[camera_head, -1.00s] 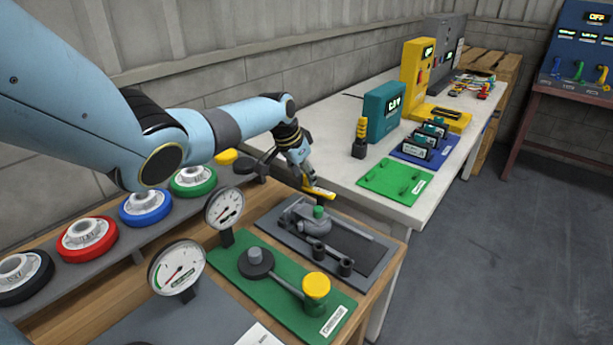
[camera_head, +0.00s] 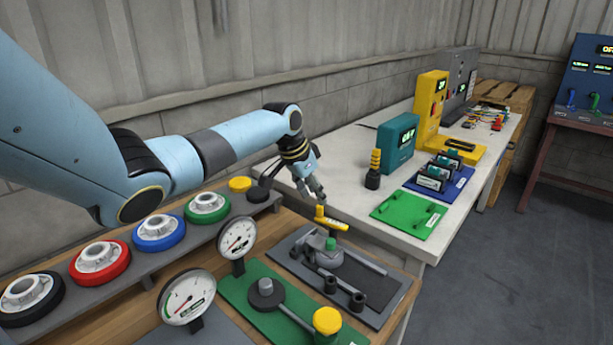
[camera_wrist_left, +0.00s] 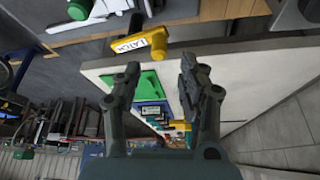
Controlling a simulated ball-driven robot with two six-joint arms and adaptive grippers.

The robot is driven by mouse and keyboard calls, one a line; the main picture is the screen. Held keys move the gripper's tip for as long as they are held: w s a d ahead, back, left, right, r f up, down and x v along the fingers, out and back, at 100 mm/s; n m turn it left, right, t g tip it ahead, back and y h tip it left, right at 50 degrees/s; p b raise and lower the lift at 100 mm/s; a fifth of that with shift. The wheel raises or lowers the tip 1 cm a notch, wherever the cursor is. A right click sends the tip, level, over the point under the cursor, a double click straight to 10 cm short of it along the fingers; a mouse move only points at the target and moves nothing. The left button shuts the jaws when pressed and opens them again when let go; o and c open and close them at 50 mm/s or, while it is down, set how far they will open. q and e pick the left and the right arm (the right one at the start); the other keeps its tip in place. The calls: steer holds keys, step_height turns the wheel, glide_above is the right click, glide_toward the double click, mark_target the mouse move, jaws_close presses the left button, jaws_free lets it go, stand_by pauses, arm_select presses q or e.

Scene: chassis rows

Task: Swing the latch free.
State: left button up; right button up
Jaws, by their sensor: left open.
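The latch's yellow handle (camera_head: 332,220), marked LATCH in the left wrist view (camera_wrist_left: 132,44), sits above a grey fitting with a green knob (camera_head: 331,243). The fitting stands on a dark grey plate (camera_head: 384,312) on the wooden bench. My left gripper (camera_head: 320,194) is above and just behind the handle, apart from it. In the left wrist view its two fingers (camera_wrist_left: 160,66) are spread with nothing between them, and the handle lies beyond the tips. My right gripper is not in view.
A green plate (camera_head: 240,292) with a yellow-knobbed lever (camera_head: 327,320) and two dial gauges (camera_head: 237,239) stand nearer. Coloured wheels (camera_head: 158,232) line the left. A white table (camera_head: 350,150) behind holds a green board (camera_head: 408,214) and several devices.

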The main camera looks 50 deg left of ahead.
arm_select(q)
steer(key=v, duration=0.6)
steer(key=shift+r, duration=0.35)
steer(key=shift+s+d, duration=0.1)
